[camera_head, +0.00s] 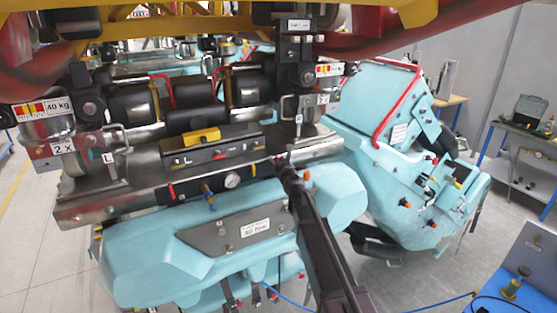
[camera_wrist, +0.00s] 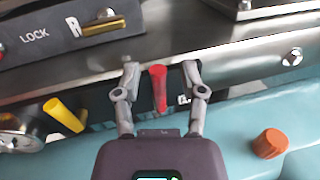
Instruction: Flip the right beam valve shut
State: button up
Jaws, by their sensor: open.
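A red valve lever (camera_wrist: 160,90) hangs below the edge of the steel beam (camera_wrist: 225,55) in the wrist view. My gripper (camera_wrist: 160,68) is open, with one finger on each side of the lever and a visible gap on both sides. In the head view my gripper (camera_head: 287,158) reaches up to the right part of the beam's front (camera_head: 315,150) and mostly hides this lever. Another red lever (camera_head: 171,191) hangs farther left on the same beam.
A yellow handle (camera_wrist: 64,115) lies left of my fingers, and an orange knob (camera_wrist: 270,143) sits on the turquoise seat at lower right. A lock panel with a brass bolt (camera_wrist: 103,27) is above. A pressure gauge (camera_head: 231,181) is on the beam.

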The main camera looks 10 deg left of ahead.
jog(key=shift+w+a, duration=0.15)
jog(key=shift+w, duration=0.15)
grip_shut()
jog(key=shift+s+a+n, duration=0.1)
jog(key=shift+a+n, duration=0.1)
jog(key=shift+n, duration=0.4)
dwell(0.4)
grip_release()
jog(key=shift+s+d, duration=0.1)
jog(key=shift+s, duration=0.1)
